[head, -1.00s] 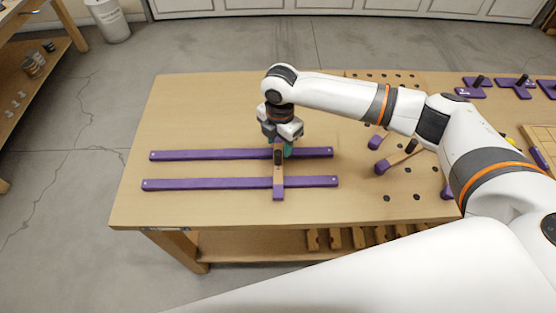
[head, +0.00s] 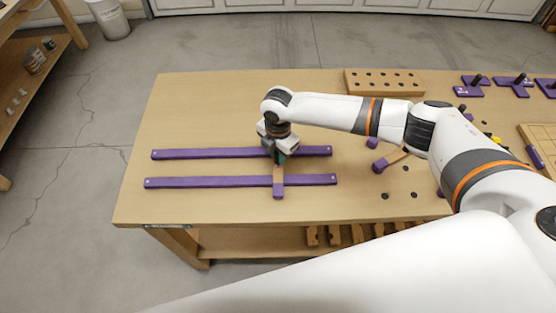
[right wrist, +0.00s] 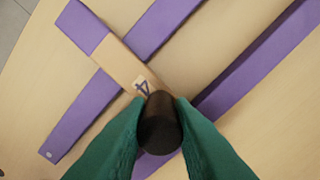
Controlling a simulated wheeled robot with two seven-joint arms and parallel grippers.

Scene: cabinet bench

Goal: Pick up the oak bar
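The oak bar (head: 279,178) is a short wooden bar with a purple end, lying across two long purple strips on the bench. In the right wrist view the oak bar (right wrist: 124,62) bears a dark figure 4 and a dark round knob (right wrist: 160,125). My right gripper (head: 279,158) is straight above the bar and hides the knob in the head view. Its green fingers press on both sides of the knob, with no gap that I can see. The bar still appears to rest across the strips. My left gripper is not in view.
The far purple strip (head: 205,154) and near purple strip (head: 210,183) lie parallel. A wooden block with holes (head: 384,80) and purple pieces with dark knobs (head: 514,84) are at the back right. The bench's left side is clear.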

